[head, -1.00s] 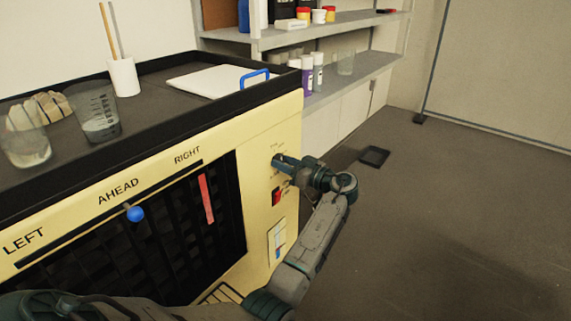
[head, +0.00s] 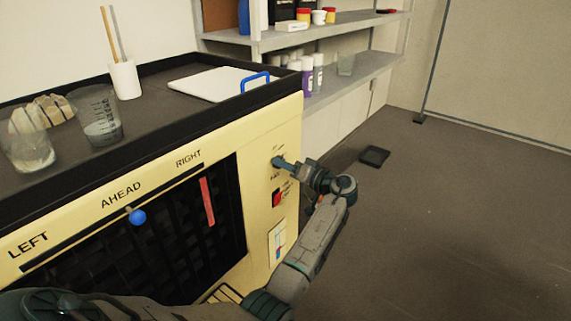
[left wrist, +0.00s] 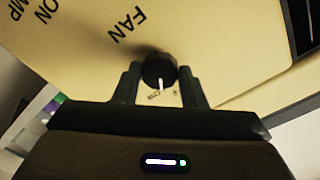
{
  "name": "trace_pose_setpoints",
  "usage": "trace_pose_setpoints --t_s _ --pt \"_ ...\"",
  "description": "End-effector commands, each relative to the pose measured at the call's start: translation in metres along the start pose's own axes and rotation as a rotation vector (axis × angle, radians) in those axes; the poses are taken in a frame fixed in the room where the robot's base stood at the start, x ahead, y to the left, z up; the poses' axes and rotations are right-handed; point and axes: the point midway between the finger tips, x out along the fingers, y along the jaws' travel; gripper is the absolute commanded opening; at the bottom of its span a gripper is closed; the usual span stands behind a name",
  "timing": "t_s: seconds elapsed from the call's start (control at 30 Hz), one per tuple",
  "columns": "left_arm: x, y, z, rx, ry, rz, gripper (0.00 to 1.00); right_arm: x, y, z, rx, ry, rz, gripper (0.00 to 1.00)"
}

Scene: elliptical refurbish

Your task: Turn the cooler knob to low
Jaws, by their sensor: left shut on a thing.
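The cooler (head: 258,180) is a cream cabinet with a dark grille, at the left of the head view. My left gripper (head: 280,163) is at its front panel, near the top right corner. In the left wrist view the cooler knob (left wrist: 160,69) is small, round and black with a white pointer line. My left gripper (left wrist: 161,82) is shut on it, one finger on each side. The word FAN is printed beside the knob; another label at the pointer is too small and partly hidden to read. In the head view the gripper hides the knob. My right gripper is not seen.
A red switch (head: 277,199) sits below the knob. A blue slider ball (head: 137,217) is under the AHEAD mark.

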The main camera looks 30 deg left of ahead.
Motion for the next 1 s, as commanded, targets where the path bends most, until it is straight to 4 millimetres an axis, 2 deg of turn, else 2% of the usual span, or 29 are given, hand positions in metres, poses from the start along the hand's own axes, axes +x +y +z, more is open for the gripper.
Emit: trace_pose_setpoints --t_s 0.13,0.4,0.97,1.0 --pt "0.0 -0.001 -0.001 0.1 0.0 0.001 0.15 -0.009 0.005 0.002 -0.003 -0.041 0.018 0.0" --pt "0.0 0.0 -0.001 0.214 0.001 0.001 0.15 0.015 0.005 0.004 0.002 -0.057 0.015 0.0" --pt "0.0 0.0 0.0 0.251 0.001 0.001 0.15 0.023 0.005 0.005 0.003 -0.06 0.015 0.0" --pt "0.0 0.0 0.0 0.251 0.001 0.001 0.39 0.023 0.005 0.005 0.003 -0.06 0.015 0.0"
